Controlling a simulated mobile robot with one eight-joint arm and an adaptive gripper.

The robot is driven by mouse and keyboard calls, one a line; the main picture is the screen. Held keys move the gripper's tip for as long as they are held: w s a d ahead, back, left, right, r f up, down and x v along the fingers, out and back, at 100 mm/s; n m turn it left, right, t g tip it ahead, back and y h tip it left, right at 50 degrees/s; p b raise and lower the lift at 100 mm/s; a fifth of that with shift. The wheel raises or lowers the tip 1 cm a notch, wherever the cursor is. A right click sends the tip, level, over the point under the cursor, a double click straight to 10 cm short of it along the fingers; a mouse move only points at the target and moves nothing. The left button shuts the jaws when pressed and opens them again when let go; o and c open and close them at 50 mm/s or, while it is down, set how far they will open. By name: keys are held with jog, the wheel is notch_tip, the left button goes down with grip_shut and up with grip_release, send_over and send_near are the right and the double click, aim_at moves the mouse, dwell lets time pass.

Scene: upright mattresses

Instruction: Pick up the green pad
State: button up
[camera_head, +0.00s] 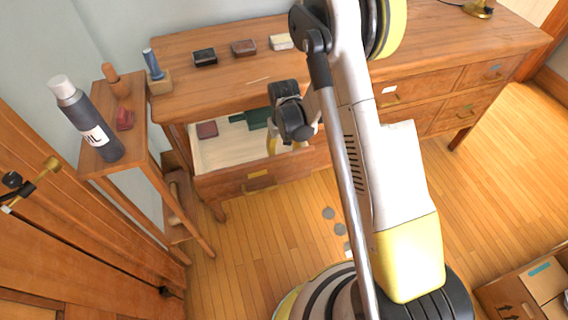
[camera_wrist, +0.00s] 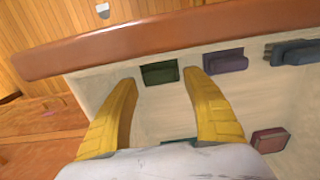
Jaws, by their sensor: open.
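The green pad (camera_wrist: 158,72) is a small dark green block in the open drawer (camera_head: 232,158). In the wrist view it lies close to the inner side of the drawer's front. My gripper (camera_wrist: 161,80) is open and empty, its yellow fingers pointing toward the pad. The pad appears between the two fingertips, with no clear contact. In the head view my gripper (camera_head: 286,147) hangs over the drawer's right part, and I cannot make out this pad there. Another green thing (camera_head: 258,118) lies toward the back of the drawer.
The drawer also holds a red pad (camera_wrist: 270,140), a purple pad (camera_wrist: 225,61) and a blue-grey block (camera_wrist: 298,52). Several blocks, including a black one (camera_head: 205,57), stand on the desk top (camera_head: 225,90) above.

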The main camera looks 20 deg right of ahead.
notch_tip(320, 180, down, 2)
jog(key=shift+f+b, duration=0.25)
jog(key=shift+b, duration=0.05)
jog(key=shift+r, duration=0.1)
jog(key=c, duration=0.9)
jog(key=shift+c, duration=0.2)
jog(key=shift+r, duration=0.15)
notch_tip(320, 180, up, 18)
jog(key=p, duration=0.7)
jog(key=o, duration=0.5)
jog(key=c, duration=0.7)
